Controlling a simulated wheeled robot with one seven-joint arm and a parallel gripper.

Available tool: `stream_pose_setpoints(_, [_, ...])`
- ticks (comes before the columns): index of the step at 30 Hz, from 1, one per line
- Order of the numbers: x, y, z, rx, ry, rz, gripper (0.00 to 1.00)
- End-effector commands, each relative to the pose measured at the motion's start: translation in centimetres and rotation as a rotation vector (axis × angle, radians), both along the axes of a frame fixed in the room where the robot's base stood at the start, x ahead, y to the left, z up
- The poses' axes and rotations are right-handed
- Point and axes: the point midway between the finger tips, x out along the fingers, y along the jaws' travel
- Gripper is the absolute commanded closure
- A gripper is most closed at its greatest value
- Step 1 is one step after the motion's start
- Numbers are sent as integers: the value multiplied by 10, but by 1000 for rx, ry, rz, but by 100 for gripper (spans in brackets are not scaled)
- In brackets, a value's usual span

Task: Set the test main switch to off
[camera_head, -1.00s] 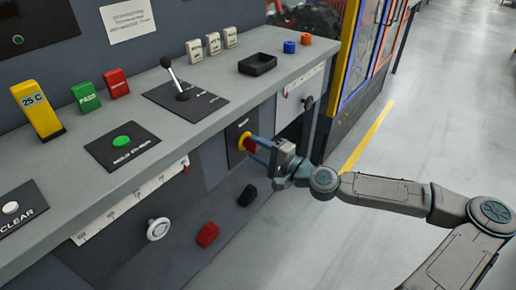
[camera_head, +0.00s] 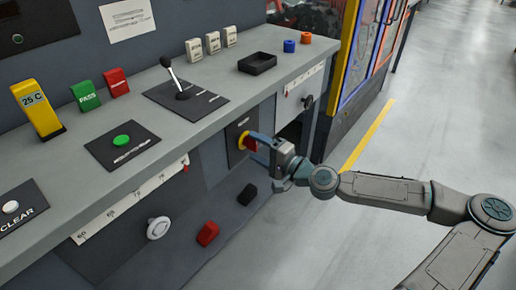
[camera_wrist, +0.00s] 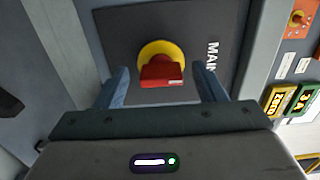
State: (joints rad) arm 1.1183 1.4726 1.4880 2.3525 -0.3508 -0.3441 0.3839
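The main switch is a red knob on a round yellow base (camera_head: 245,141), set in a dark plate on the front of the bench, below the worktop. In the wrist view the red knob (camera_wrist: 162,73) stands out from its yellow base, beside the printed word MAIN. My gripper (camera_head: 256,147) is at the switch from the right. In the wrist view its two blue fingers (camera_wrist: 162,85) are spread, one on each side of the knob, with a visible gap to it on both sides. The gripper is open and holds nothing. Any position marking for off is not readable.
The bench top (camera_head: 215,112) overhangs close above my gripper. It bears a lever (camera_head: 178,80), a green button (camera_head: 122,140) and a black tray (camera_head: 257,63). A white knob (camera_head: 158,228), a red block (camera_head: 207,233) and a black block (camera_head: 247,194) show lower down. Floor at right is clear.

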Motion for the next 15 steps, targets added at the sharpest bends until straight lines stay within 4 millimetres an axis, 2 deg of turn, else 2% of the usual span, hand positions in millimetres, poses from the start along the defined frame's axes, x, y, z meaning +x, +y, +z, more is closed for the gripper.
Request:
stream_pose_setpoints(8, [-1, -2, 1, 1, -1, -1, 36])
stream_pose_setpoints(15, [-18, -25, 2, 2, 0, -4, 36])
